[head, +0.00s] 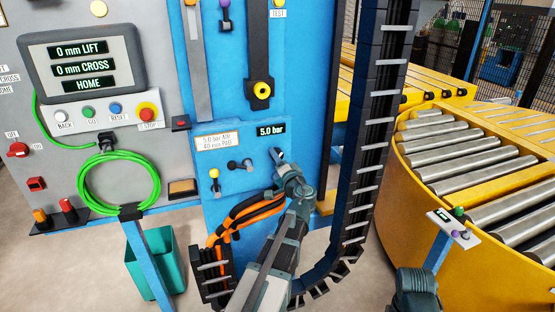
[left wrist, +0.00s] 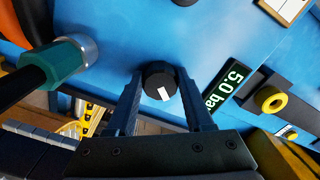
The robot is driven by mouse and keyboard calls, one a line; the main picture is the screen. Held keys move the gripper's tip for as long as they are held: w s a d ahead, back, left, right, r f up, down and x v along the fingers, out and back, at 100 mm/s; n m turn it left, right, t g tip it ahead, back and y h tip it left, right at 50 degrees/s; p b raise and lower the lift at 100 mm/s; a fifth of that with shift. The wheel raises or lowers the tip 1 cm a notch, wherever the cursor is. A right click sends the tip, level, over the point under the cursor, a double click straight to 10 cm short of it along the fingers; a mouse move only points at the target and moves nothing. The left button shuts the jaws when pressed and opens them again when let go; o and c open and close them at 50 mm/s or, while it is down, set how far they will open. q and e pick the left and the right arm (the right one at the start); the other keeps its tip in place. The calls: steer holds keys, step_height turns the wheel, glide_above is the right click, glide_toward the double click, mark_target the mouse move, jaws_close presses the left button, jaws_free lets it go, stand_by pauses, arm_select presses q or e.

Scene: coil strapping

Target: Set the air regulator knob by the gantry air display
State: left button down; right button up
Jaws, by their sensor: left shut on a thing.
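The air regulator knob (left wrist: 158,76) is a small black round knob with a white pointer mark on the blue gantry panel. My left gripper (left wrist: 161,84) is shut on it, one finger on each side. In the head view my left gripper (head: 279,158) reaches up to the panel and mostly hides the knob. The gantry air display (head: 270,130) just above it reads 5.0 bar in green. It also shows in the left wrist view (left wrist: 229,88), tilted and partly cut off by the finger. A label (head: 217,141) left of the display reads 5.0 bar AIR, 40 mm PAD.
A small dark lever (head: 239,165) and a yellow-topped fitting (head: 215,178) sit left of the knob. Orange hoses (head: 245,212) hang below. A black cable chain (head: 365,150) runs close on the right. The roller conveyor (head: 460,160) stands further right.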

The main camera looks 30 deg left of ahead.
arm_select(q)
steer(key=shift+c, duration=1.4)
jaws_free()
steer(key=v, duration=1.4)
steer(key=s+d+f+n+g+h, duration=0.1)
steer(key=s+d+f+g+h, duration=0.25)
steer(key=d+f, duration=0.35)
steer(key=s+d+f+g+h, duration=0.3)
steer(key=s+d+f+g, duration=0.15)
steer(key=f, duration=0.55)
steer(key=s+d+f+m+g+h, duration=0.1)
steer(key=s+d+f+g+h, duration=0.1)
steer(key=s+d, duration=0.3)
steer(key=s+d+f+m+g+h+b, duration=0.1)
steer(key=s+d+f+h, duration=0.3)
steer(key=d, duration=0.6)
steer(key=shift+s+d+m+g, duration=0.2)
steer(key=shift+s+m+g, duration=0.2)
steer(key=shift+s, duration=0.2)
